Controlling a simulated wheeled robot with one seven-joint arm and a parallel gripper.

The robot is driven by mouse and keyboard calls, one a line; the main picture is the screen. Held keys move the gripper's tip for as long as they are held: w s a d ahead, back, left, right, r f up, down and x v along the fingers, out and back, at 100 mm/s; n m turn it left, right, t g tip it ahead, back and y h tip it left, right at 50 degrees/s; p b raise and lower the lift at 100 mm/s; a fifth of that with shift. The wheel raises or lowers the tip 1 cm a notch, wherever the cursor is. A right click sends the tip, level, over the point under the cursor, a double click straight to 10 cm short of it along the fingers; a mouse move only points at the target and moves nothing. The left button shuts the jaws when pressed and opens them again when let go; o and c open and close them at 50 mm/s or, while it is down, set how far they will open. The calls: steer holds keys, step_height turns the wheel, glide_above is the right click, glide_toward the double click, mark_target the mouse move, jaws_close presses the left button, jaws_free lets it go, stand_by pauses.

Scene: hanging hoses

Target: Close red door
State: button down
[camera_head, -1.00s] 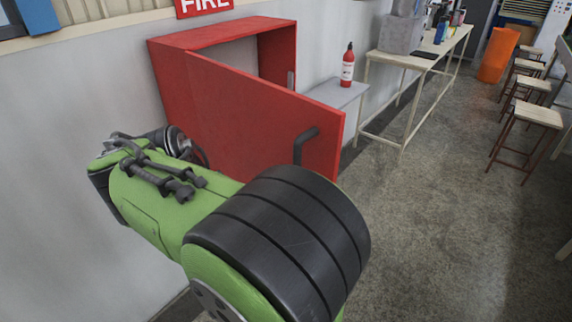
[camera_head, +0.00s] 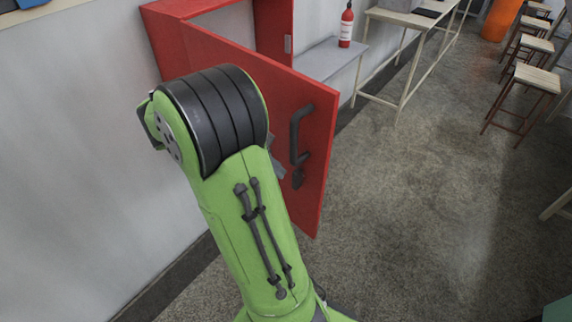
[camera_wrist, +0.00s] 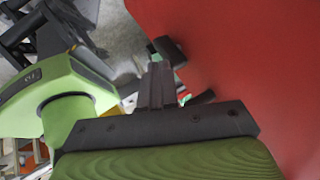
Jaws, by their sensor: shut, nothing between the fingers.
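The red door (camera_head: 312,195) of the red wall cabinet (camera_head: 168,35) stands open, swung out from the wall. Its dark bar handle (camera_head: 296,135) is near the free edge on the outer face. My green and black arm covers the door's left and lower middle. In the wrist view, my gripper (camera_wrist: 160,85) has its dark fingers together and empty, close beside the red door face (camera_wrist: 235,60). I cannot tell whether it touches the door. In the head view, the gripper is mostly hidden behind my arm.
A fire extinguisher (camera_head: 346,25) stands on a grey shelf (camera_head: 330,60) behind the door. A long table (camera_head: 408,20) runs along the wall, and several stools (camera_head: 538,78) stand at the right. The floor (camera_head: 420,200) right of the door is clear.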

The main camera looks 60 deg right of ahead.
mark_target(287, 158)
steer(key=shift+s+d+r+p, duration=0.1)
steer(key=shift+s+d+p, duration=0.15)
steer(key=shift+d, duration=0.7)
steer(key=shift+s+d+r+p, duration=0.1)
steer(key=shift+s+d+p, duration=0.15)
steer(key=shift+d, duration=0.65)
steer(key=shift+d, duration=0.1)
